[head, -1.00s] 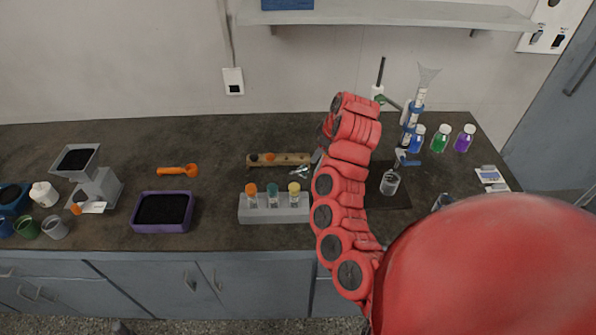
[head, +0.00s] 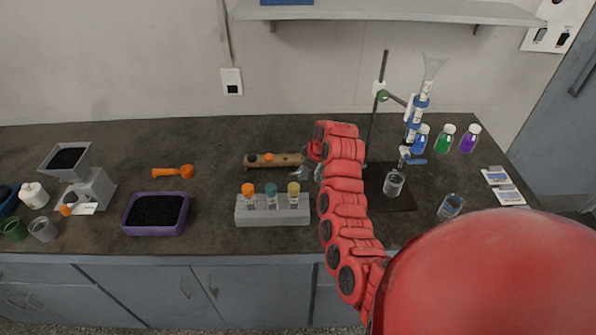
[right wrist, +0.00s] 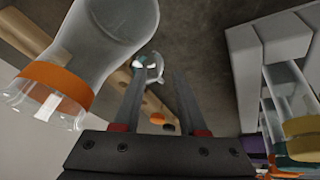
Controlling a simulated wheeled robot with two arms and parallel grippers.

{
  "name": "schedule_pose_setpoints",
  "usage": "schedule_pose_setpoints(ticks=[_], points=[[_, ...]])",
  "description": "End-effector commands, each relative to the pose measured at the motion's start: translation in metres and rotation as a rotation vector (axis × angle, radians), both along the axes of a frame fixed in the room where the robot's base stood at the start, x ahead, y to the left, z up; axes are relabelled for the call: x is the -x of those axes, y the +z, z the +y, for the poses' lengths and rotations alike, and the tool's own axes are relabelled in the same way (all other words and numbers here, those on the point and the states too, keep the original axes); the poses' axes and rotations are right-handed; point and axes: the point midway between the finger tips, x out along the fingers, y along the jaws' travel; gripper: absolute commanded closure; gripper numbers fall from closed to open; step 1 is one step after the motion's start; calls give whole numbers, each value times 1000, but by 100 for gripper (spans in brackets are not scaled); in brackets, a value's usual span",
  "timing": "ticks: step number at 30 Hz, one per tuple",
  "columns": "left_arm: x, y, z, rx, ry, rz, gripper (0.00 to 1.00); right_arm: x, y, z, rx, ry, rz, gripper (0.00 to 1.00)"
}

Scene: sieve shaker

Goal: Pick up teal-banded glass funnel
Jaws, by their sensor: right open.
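In the right wrist view, a small clear glass piece with a teal band (right wrist: 139,63), which looks like the teal-banded funnel, lies on the dark bench beyond my fingertips. My right gripper (right wrist: 158,80) is open and empty, its two fingers pointing towards that glass and apart from it. A larger glass funnel with an orange band (right wrist: 52,85) is close to the camera at the left. In the head view, clear glass (head: 301,172) shows beside the wooden block, with its bands too small to tell. My right gripper is mostly hidden by my red arm there. My left gripper is out of view.
A wooden block (head: 284,160) and a grey rack (head: 272,212) with orange-, teal- and yellow-capped vials stand close by. A retort stand (head: 373,120), beaker (head: 393,184) and coloured bottles stand to the right. The purple tray (head: 155,214) is left; bare bench lies between.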

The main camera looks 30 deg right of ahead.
Motion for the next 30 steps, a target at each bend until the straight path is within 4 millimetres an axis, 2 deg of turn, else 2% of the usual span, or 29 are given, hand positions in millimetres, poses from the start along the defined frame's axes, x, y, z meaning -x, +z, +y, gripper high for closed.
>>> schedule_pose_setpoints(ticks=[1,3,9,16,17,23,30], points=[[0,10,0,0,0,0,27,-2,-1,2,-2,1,2,59],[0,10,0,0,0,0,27,-5,-11,2,-2,1,4,59],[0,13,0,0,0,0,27,-10,-23,2,-1,0,0,59],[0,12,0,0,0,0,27,-11,-24,2,0,0,-1,59],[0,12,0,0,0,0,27,-10,-24,2,0,0,-1,62],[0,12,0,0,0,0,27,-11,-24,2,0,0,-1,98],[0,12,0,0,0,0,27,-11,-24,2,0,0,-1,100]])
